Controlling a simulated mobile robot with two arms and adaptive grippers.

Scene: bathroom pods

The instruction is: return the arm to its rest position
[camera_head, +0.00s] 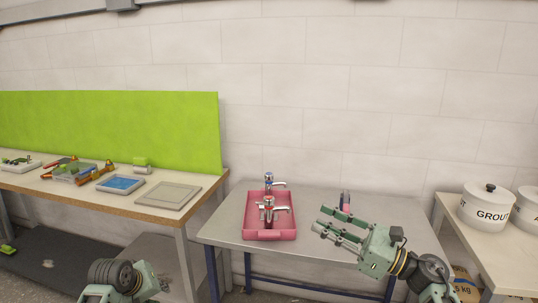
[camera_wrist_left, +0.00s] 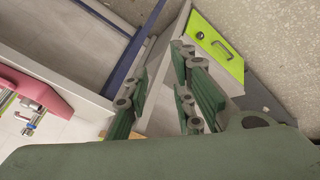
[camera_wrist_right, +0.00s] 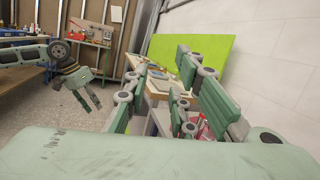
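My right gripper (camera_head: 320,219) is above the right part of the grey metal table, to the right of the pink tray. Its two fingers are apart with nothing between them, as the right wrist view (camera_wrist_right: 163,68) also shows. My left arm shows only partly at the bottom left of the head view, low in front of the wooden bench. In the left wrist view the left gripper (camera_wrist_left: 160,62) has its fingers apart and empty, over the floor near a grey cabinet with a lime-green front (camera_wrist_left: 215,48).
The pink tray (camera_head: 247,217) with chrome taps (camera_head: 268,208) stands on the metal table (camera_head: 400,212). A small item (camera_head: 345,200) lies behind my right gripper. White pots (camera_head: 487,208) stand at right. The wooden bench (camera_head: 160,213) at left carries tools, trays and a green panel (camera_head: 150,125).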

